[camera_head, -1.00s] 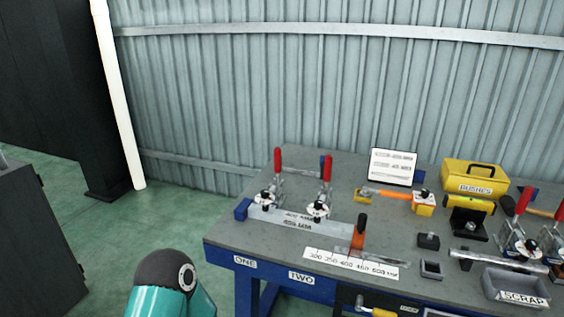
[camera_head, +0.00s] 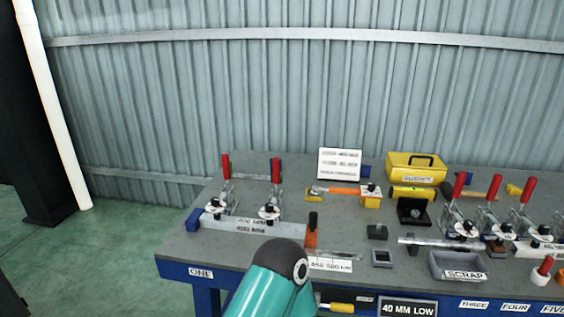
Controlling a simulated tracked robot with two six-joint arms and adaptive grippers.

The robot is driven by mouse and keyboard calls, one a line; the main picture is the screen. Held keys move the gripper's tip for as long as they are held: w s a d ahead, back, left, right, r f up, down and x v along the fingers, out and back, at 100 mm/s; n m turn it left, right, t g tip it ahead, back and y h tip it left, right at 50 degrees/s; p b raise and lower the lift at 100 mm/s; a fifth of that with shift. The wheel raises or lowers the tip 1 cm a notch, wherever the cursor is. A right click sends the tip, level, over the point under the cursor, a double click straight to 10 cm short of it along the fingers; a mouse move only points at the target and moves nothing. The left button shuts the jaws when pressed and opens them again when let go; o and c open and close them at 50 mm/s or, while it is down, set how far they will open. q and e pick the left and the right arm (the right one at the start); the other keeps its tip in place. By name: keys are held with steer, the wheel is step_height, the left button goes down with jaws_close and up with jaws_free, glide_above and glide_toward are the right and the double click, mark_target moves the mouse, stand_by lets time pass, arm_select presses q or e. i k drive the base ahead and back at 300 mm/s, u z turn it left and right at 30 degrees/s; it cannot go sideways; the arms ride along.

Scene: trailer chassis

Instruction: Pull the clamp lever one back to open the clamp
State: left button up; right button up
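The leftmost toggle clamp stands above the label ONE (camera_head: 200,273). Its red lever (camera_head: 226,166) points upright and its metal body (camera_head: 221,205) sits at the left end of a long steel bar (camera_head: 250,226). A second clamp with an upright red lever (camera_head: 276,170) stands just to its right on the same bar. Neither gripper is in view. Only a teal arm link of mine with a dark round joint rises from the bottom middle, in front of the bench.
The grey bench top (camera_head: 365,222) holds a yellow box (camera_head: 415,170), a grey SCRAP bin (camera_head: 457,266) and an orange-handled tool (camera_head: 345,191). Several more red-levered clamps stand at the right. An orange-and-black handle (camera_head: 311,232) stands upright near the bar's right end. Green floor is open at left.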

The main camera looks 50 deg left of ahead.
mark_target(224, 160)
steer(key=z, duration=0.15)
steer(key=k, duration=1.25)
steer(key=u, duration=0.95)
steer(key=i, duration=0.9)
